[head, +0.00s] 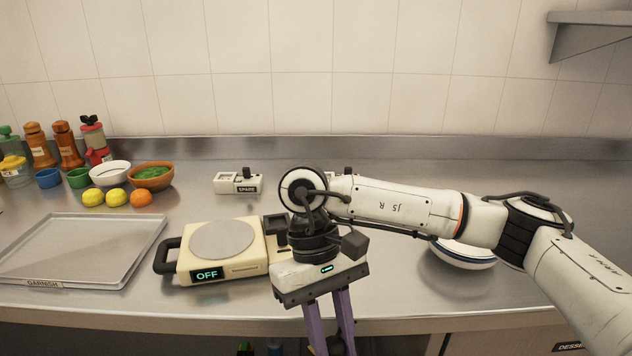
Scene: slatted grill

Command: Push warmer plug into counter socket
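The cream warmer (253,262) stands on the steel counter, with a round grey plate on top, a black handle at its left and a display reading OFF. A dark block (274,229) shows at its right side, partly behind my arm; I cannot tell whether it is the plug. A white socket box (225,186) marked SPARE stands behind the warmer with a black piece on top. Another small piece behind my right arm is mostly hidden. My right gripper (334,343) points down in front of the counter edge, purple fingers near the bottom border; their tips are unclear. My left gripper is out of view.
A steel tray (140,245) marked GARNISH lies at the left. Bowls, fruit (117,197), shakers and bottles stand behind it. A white blue-rimmed bowl (470,258) is partly under my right arm. A shelf (590,35) hangs at upper right. Bare counter lies at far right.

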